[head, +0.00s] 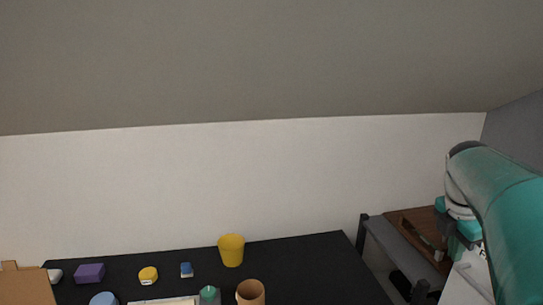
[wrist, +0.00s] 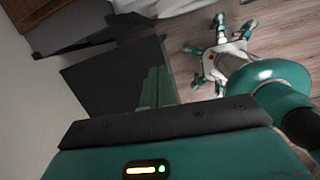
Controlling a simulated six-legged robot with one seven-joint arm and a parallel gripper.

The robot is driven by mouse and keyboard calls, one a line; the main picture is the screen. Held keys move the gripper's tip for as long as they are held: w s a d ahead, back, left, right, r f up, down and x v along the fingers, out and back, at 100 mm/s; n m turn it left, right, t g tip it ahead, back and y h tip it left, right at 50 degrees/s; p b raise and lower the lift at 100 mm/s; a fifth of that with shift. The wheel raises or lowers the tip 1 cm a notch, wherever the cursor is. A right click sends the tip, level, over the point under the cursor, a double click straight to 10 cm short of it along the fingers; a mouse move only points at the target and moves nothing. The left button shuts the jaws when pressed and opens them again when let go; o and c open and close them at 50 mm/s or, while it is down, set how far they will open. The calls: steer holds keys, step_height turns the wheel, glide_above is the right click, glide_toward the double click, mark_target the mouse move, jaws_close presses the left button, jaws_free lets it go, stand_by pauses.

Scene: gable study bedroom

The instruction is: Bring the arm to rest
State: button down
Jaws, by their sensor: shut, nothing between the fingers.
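My arm enters at the right of the head view as a teal and white link, bent down beside a wooden tray. My gripper (wrist: 155,88) shows in the wrist view as two green fingers lying together. It is shut with nothing between the fingers, and they are over a dark flat surface (wrist: 100,78). In the head view the fingers cannot be made out clearly. In the wrist view my arm links and legs show at the right.
A black desk (head: 315,270) carries a yellow cup (head: 231,250), a tan cup (head: 250,292), a purple block (head: 90,273), a yellow item (head: 148,275) and a blue item (head: 187,270). The wooden tray (head: 412,225) is at right. Wooden floor (wrist: 190,35) shows beyond the dark surface.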

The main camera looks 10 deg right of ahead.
steer(key=s+a+f+m+t+y, duration=0.1)
steer(key=a+m, duration=0.4)
steer(key=a, duration=0.5)
steer(key=s+a+f+m+t, duration=0.2)
steer(key=a+m, duration=0.4)
steer(key=a, duration=0.4)
steer(key=s+a+f+m+t+y, duration=0.1)
steer(key=s+a+m, duration=0.4)
steer(key=a, duration=0.5)
step_height(320, 180, down, 2)
steer(key=shift+s+a+f+m+t+y, duration=0.1)
steer(key=shift+s+a+m+t+y, duration=0.2)
steer(key=shift+m+t, duration=0.25)
steer(key=shift+d, duration=0.25)
